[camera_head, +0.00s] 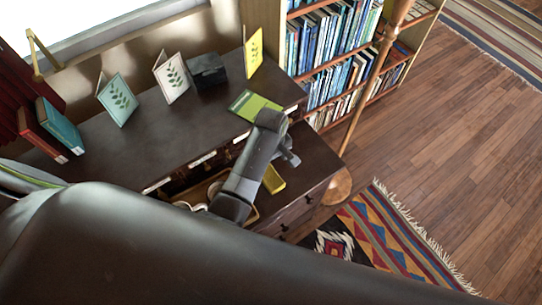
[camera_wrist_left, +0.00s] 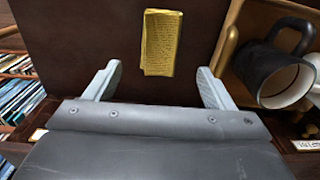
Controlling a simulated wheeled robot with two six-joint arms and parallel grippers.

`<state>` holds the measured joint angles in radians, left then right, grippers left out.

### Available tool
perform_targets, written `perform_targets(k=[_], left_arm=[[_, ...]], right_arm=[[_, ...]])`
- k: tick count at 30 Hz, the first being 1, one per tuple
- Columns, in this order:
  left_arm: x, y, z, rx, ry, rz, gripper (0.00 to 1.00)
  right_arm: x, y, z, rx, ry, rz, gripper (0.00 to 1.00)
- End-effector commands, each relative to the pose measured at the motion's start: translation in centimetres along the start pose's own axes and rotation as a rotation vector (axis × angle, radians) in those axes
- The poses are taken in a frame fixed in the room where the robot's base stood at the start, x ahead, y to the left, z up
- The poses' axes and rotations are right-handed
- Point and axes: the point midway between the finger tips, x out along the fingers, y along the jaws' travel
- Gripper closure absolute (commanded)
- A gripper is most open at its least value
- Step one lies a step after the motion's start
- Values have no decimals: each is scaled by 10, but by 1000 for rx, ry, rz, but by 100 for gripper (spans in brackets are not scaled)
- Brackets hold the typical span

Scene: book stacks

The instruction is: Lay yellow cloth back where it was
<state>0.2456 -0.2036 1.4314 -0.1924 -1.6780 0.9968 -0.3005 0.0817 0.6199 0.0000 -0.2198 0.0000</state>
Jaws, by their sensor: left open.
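The yellow cloth (camera_head: 273,179) lies as a small folded rectangle on the dark desk (camera_head: 185,120), near its right end. It also shows in the left wrist view (camera_wrist_left: 160,42), flat on the dark surface and just beyond the fingertips. My left gripper (camera_head: 292,158) is above the desk beside the cloth. Its two fingers (camera_wrist_left: 157,75) are spread apart and nothing is between them. The gap between the gripper and the cloth is hard to judge. My right gripper is not in view.
A dark mug (camera_wrist_left: 268,75) sits in a wooden tray (camera_wrist_left: 230,38) right of the cloth in the wrist view. A green booklet (camera_head: 252,104) and a black box (camera_head: 207,71) are on the desk. Standing cards (camera_head: 171,77) line the back. A bookcase (camera_head: 325,55) stands beyond.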

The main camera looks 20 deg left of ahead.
Motion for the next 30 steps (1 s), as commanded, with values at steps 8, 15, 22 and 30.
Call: perform_targets(k=[8,15,22,30], left_arm=[[-22,0,0,-1,1,2,24],[-23,0,0,0,1,1,24],[-23,0,0,0,1,1,24],[-22,0,0,0,0,0,24]], right_arm=[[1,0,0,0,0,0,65],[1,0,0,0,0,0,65],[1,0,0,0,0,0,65],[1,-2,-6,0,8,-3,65]])
